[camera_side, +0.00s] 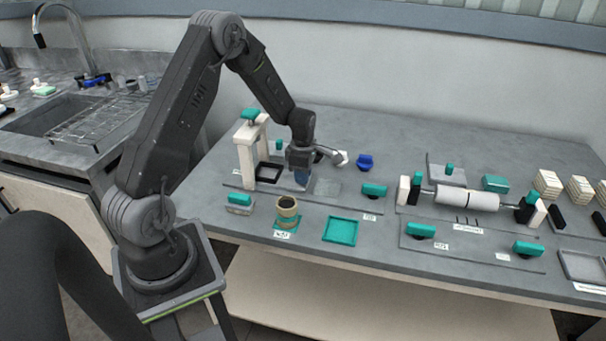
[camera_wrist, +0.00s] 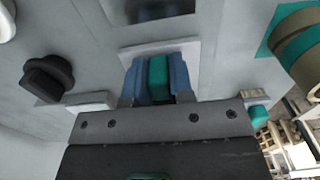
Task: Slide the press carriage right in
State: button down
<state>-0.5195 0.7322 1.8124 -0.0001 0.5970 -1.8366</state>
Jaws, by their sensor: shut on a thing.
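The press (camera_side: 243,160) is a cream arch with a teal top at the back left of the bench. The press carriage, a pale plate with a dark square (camera_side: 268,173), lies low beside and partly behind the arch's post in the side view. The plate (camera_wrist: 128,52) also shows in the wrist view, with a dark recess beyond it. My gripper (camera_side: 301,180) is just right of the press, low over the bench. In the wrist view its blue fingers (camera_wrist: 159,75) are shut on a teal handle (camera_wrist: 159,78) at the plate. In the side view my fingers hide this handle.
A kraft roll (camera_side: 287,209) on a teal pad and a teal tray (camera_side: 341,230) stand in front. A blue knob (camera_side: 365,161) stands behind to the right. A teal-handled block (camera_side: 374,190) and a white roller (camera_side: 467,199) are further right. A grey plate (camera_side: 326,187) lies right of my gripper.

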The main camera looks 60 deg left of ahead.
aim_at(291, 179)
jog(key=shift+s+a, duration=1.4)
jog(key=c, duration=1)
grip_release()
notch_tip(291, 179, up, 14)
